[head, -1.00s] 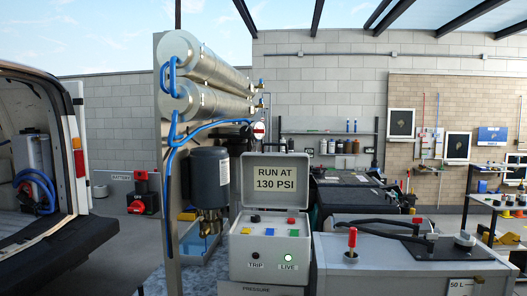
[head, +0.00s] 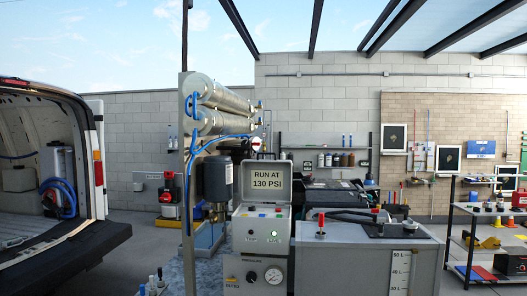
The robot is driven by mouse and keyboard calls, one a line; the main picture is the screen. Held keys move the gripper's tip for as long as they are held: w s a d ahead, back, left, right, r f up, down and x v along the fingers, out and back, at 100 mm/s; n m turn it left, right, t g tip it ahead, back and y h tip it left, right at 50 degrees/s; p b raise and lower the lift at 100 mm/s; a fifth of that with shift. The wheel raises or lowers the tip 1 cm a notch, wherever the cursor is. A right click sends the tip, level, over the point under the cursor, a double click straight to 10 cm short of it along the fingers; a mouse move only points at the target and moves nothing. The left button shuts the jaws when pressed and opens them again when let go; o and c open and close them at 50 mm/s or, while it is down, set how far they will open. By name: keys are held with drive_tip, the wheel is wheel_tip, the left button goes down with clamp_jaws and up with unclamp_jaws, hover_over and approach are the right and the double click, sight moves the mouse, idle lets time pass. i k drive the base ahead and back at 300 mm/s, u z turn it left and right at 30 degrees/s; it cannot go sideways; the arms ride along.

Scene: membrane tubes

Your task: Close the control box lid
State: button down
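The control box (head: 262,234) is a light grey case in the middle of the head view. Its lid (head: 265,180) stands open and upright at the back, with a label reading "RUN AT 130 PSI" on its inner face. Small coloured buttons and a lit green light show on the panel, above the words "TRIP" and "LIVE". My gripper is not in view.
Below the box is a pressure panel with a gauge (head: 273,275). A grey tank (head: 368,262) with a red-handled valve (head: 320,224) stands close on the right. Membrane tubes (head: 222,108) and a dark pump (head: 217,178) stand behind left. An open van (head: 103,225) is at far left.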

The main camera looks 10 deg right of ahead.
sight(262, 180)
drive_tip(key=z, duration=0.4)
drive_tip(key=i, duration=1.55)
drive_tip(key=u, duration=0.55)
